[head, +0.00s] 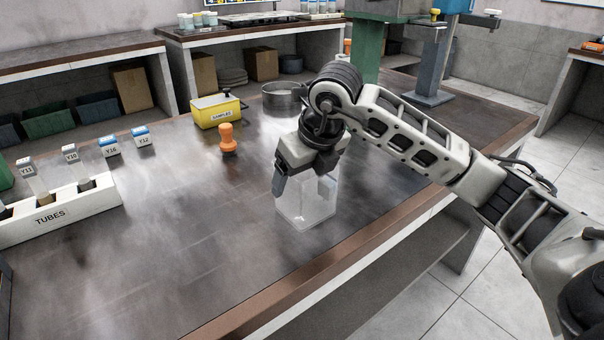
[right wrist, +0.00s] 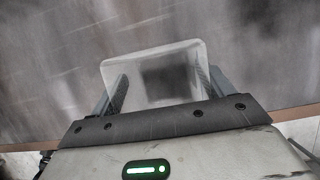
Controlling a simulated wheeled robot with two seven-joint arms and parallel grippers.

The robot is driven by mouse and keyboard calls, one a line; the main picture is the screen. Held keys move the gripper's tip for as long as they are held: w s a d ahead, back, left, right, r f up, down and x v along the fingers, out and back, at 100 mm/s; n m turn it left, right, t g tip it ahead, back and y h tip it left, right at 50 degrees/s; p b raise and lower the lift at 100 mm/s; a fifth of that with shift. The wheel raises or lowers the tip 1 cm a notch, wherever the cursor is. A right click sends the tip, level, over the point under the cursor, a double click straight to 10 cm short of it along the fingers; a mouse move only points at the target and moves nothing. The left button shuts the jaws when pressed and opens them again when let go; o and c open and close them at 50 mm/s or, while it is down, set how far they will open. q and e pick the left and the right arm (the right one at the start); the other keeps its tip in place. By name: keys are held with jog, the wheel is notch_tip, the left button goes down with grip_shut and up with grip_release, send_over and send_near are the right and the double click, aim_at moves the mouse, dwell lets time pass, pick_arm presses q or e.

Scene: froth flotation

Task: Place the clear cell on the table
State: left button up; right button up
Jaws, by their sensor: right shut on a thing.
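The clear cell (head: 311,203) is a see-through box, upright at the front right of the dark metal table (head: 190,240). My right gripper (head: 297,180) comes down on it from above and is shut on it. In the right wrist view the cell (right wrist: 155,68) sits between the two fingers of my right gripper (right wrist: 160,92). The base of the cell looks at or very close to the table top; I cannot tell whether it touches. My left gripper is not in view.
An orange-handled stamp (head: 228,140), a yellow SAMPLES box (head: 216,111) and a round metal pan (head: 284,97) stand behind. The table's brown front edge (head: 300,275) is close to the cell. The table's middle is clear.

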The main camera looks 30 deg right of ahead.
jog(key=o, duration=1.1)
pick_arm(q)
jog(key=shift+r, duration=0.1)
pick_arm(e)
jog(key=shift+r, duration=0.25)
pick_arm(q)
jog(key=shift+p, duration=0.65)
pick_arm(e)
jog(key=v, duration=1.1)
jog(key=shift+s+r, duration=0.15)
jog(key=shift+r, duration=0.2)
